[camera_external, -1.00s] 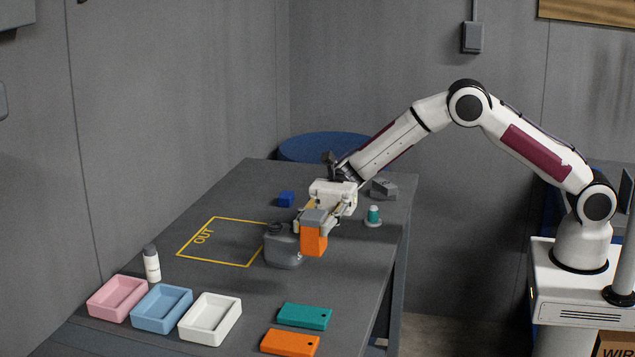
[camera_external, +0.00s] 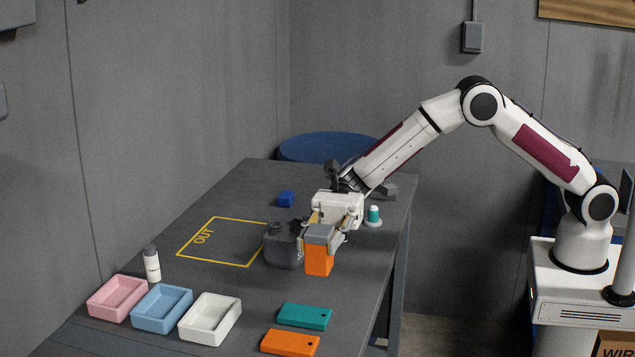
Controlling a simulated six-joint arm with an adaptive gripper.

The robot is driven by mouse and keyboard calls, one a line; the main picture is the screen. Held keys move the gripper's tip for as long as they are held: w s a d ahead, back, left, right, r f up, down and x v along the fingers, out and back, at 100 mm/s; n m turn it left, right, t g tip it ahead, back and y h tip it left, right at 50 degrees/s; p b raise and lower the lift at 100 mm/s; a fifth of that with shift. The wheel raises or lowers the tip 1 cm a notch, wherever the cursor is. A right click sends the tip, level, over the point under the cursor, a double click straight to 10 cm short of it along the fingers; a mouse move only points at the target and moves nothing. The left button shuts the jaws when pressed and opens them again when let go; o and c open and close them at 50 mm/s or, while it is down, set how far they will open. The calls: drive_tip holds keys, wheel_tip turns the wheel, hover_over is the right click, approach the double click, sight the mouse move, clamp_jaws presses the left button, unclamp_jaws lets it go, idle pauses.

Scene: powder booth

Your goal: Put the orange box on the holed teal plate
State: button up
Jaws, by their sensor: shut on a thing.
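The orange box (camera_external: 319,262) is held in my gripper (camera_external: 320,237), which is shut on it near the middle of the table. The box hangs upright beside a dark grey container; whether its bottom clears the table I cannot tell. A grey piece shows at the top of the box between the fingers. The holed teal plate (camera_external: 304,317) lies flat and bare near the table's front right, with a small dark hole near its right end. My gripper is behind the plate, apart from it.
An orange holed plate (camera_external: 290,342) lies in front of the teal one. White (camera_external: 210,335), blue (camera_external: 162,325) and pink (camera_external: 118,313) trays stand left, with a white bottle (camera_external: 152,264) behind. The dark grey container (camera_external: 283,252) is close left of the box. A blue block (camera_external: 286,199) lies farther back.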

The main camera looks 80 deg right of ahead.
sight(319, 271)
idle(0.3)
drive_tip(key=shift+f, duration=3.15)
drive_tip(key=shift+f, duration=1.85)
drive_tip(key=shift+f, duration=0.1)
drive_tip(key=o, duration=1.2)
drive_tip(key=shift+c, duration=0.2)
drive_tip(key=shift+d, duration=0.1)
drive_tip(key=d, duration=1.2)
